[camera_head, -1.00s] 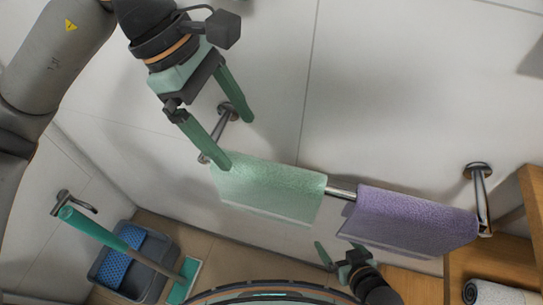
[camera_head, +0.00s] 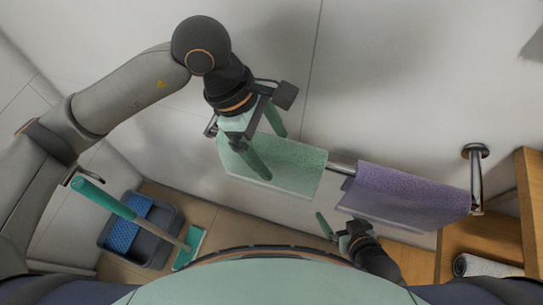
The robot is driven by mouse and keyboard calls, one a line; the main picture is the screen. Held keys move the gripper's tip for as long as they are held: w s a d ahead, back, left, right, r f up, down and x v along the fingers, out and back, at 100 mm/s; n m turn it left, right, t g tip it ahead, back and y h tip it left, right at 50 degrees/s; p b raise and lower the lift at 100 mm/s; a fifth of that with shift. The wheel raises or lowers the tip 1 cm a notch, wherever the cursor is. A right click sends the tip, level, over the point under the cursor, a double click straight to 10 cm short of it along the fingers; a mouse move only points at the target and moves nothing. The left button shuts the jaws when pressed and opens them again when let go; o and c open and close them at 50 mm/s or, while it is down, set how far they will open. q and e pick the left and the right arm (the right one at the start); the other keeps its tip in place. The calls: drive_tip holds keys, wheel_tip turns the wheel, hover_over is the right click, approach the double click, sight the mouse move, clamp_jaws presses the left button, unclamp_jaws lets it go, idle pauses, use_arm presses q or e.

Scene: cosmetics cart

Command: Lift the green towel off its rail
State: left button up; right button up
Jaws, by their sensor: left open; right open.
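The green towel (camera_head: 297,171) hangs folded over the left part of a metal rail (camera_head: 342,168) on the wall. My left gripper (camera_head: 275,156) is open over the left half of the towel, its fingers pointing down and right. One finger overlaps the towel's front and the other shows near its back upper edge; I cannot tell whether they touch it. My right gripper (camera_head: 335,225) is open and empty, low in the view, below the gap between the two towels.
A purple towel (camera_head: 410,193) hangs on the rail's right part, close to the green one. A wooden shelf (camera_head: 455,238) with a rolled towel (camera_head: 484,266) stands at right. A grey-blue bucket (camera_head: 150,245) and green-handled mop (camera_head: 130,214) stand at lower left. The wall above is clear.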

use_arm(q)
drive_tip(key=shift+f, duration=0.3)
drive_tip(key=shift+f+b, duration=0.25)
drive_tip(key=shift+b, duration=0.35)
idle(0.3)
clamp_jaws()
idle(0.9)
